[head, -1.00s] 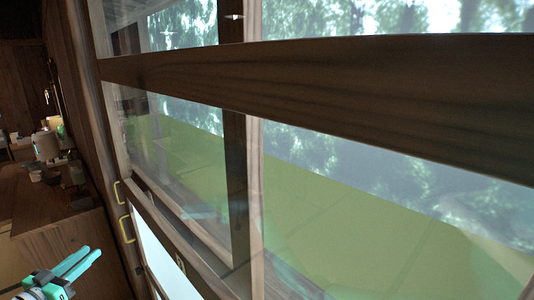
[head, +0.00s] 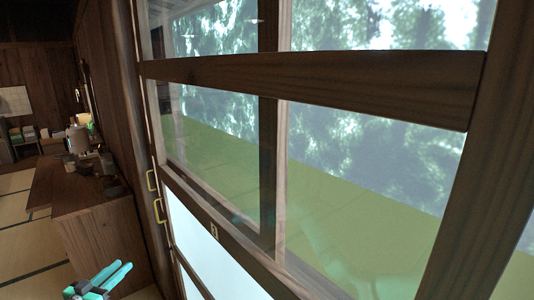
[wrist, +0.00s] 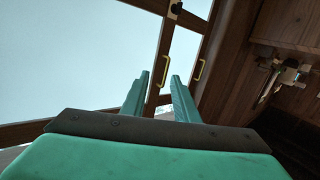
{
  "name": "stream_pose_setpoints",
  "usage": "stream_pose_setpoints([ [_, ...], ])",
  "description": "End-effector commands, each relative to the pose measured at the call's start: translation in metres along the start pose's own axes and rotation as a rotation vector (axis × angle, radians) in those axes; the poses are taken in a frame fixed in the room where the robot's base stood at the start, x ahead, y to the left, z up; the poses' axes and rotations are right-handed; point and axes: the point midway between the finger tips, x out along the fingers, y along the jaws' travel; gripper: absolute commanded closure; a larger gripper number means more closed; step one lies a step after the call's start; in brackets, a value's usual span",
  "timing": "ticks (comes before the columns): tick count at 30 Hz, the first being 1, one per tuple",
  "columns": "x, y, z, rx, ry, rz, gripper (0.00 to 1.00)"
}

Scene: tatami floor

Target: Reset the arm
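My gripper (head: 112,274) is teal and shows at the lower left of the head view. It also shows in the wrist view (wrist: 161,82), with its two fingers apart and nothing between them. Beyond the fingertips are two yellow handles on the wood-framed sliding doors, the left handle (wrist: 141,79) and the right handle (wrist: 199,69). The fingers look apart from both handles. In the head view the upper handle (head: 151,181) and lower handle (head: 159,212) sit on the door edges, above and right of my gripper.
Large glass panes in a dark wooden frame (head: 330,83) fill the middle and right of the head view. A wooden cabinet (head: 105,232) with small items on top, including a pale cylindrical object (head: 78,140), stands at the left. Tatami floor (head: 22,243) is open beyond it.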

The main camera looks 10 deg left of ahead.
Motion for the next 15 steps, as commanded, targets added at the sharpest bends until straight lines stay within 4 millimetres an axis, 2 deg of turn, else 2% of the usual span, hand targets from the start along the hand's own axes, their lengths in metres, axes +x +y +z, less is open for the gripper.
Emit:
stream_pose_setpoints([
  [1, 0.003, 0.006, 0.015, -0.01, -0.015, -0.007, 0.73],
  [5, 0.011, 0.022, 0.053, -0.039, -0.057, -0.035, 0.73],
  [8, 0.016, 0.041, 0.092, -0.066, -0.099, -0.062, 0.73],
  [15, 0.015, 0.107, 0.203, -0.121, -0.222, -0.154, 0.73],
])
